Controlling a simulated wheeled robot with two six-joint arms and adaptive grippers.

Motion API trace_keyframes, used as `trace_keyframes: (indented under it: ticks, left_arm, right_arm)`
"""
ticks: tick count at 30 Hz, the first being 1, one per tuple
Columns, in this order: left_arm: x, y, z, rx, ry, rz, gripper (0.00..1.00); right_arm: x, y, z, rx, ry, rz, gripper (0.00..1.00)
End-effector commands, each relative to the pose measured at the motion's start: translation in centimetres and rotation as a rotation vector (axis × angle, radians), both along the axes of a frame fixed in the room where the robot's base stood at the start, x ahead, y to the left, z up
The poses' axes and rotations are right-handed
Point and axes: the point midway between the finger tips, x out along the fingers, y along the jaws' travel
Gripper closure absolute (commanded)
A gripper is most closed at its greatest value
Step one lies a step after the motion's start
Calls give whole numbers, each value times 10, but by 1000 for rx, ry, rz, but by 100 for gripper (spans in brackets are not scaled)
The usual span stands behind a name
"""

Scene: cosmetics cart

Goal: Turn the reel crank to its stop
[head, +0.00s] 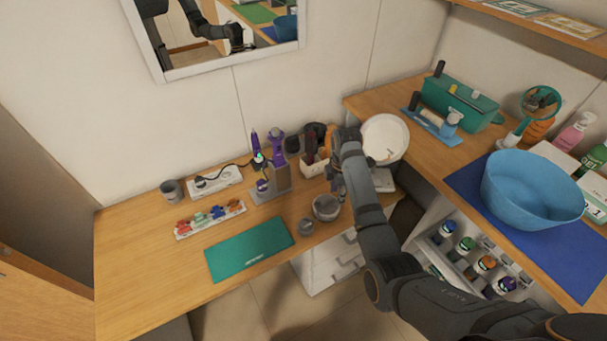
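A round white disc-shaped thing (385,138) stands at the back right of the lower wooden table, and it may be the reel. I cannot make out a crank on it; my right arm covers its left side and part of its foot. My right gripper (337,182) points down beside it, to its left, just above and behind a round grey pot (326,208). The fingers are small and dark, so I cannot tell whether they are open, shut or touching anything. My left gripper does not show directly.
A green mat (249,249), a tray of coloured clips (210,219), a grey cup (171,190) and a holder with purple tools (272,183) lie left. Right, the higher counter bears a blue bowl (531,190) and teal box (461,101).

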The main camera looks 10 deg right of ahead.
Motion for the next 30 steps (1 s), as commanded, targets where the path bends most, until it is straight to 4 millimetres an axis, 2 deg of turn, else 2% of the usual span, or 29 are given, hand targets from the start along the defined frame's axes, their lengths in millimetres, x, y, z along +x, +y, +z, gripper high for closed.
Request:
trace_keyframes:
  ticks: [1, 3, 6, 10, 14, 24, 30]
  left_arm:
    - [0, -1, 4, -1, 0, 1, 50]
    - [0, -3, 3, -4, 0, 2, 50]
    - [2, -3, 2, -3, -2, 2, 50]
    - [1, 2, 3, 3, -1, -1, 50]
    - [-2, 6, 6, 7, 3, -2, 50]
    - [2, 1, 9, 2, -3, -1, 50]
    - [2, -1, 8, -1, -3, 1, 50]
  right_arm:
    - [10, 6, 25, 1, 7, 86, 60]
    - [16, 11, 38, 0, 24, 183, 60]
    - [20, 14, 46, 0, 36, 245, 60]
    - [20, 14, 44, 0, 38, 251, 60]
    - [19, 14, 28, -1, 41, 249, 60]
    - [19, 14, -42, 0, 39, 248, 60]
    - [19, 14, -59, 0, 37, 247, 60]
